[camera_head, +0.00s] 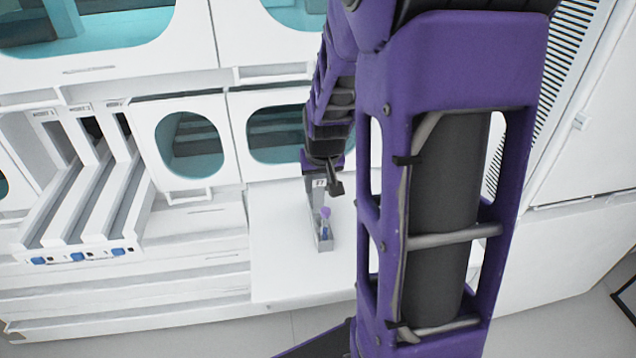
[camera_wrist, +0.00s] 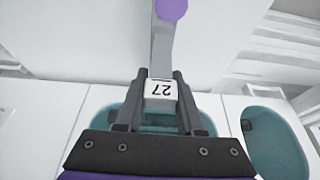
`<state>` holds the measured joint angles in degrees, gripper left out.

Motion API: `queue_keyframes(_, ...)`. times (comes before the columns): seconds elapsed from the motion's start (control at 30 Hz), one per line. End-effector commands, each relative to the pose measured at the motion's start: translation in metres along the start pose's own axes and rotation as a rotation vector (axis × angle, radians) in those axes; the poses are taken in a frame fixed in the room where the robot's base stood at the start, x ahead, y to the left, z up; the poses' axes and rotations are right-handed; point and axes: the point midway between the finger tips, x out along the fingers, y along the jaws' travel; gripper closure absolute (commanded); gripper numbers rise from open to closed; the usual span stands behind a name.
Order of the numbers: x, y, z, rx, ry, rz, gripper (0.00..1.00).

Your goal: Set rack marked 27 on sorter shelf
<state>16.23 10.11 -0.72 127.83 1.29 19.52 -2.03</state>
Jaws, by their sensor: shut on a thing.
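The rack marked 27 (camera_head: 324,243) is a narrow grey holder with a purple-capped tube standing in it. In the wrist view its white plate reading 27 (camera_wrist: 160,90) appears upside down between the two dark fingers. My gripper (camera_head: 320,184) is shut on the plate end of the rack, which also shows at my gripper in the wrist view (camera_wrist: 160,88). The rack is over a white worktop (camera_head: 285,280); I cannot tell whether it touches it.
Several sloped grey lanes (camera_head: 82,205) with blue parts at their front ends stand at the left. White cabinets with teal-tinted windows (camera_head: 190,145) line the back. A louvred white cabinet (camera_head: 590,100) is at the right. The worktop around the rack looks clear.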

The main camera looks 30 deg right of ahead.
Motion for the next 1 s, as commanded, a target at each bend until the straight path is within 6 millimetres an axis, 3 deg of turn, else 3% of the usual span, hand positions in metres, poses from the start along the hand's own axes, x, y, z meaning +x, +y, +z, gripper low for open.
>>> queue_keyframes(1.0, 0.0101, -0.0001, 0.0040, 0.000, 0.000, 0.000, 1.00)
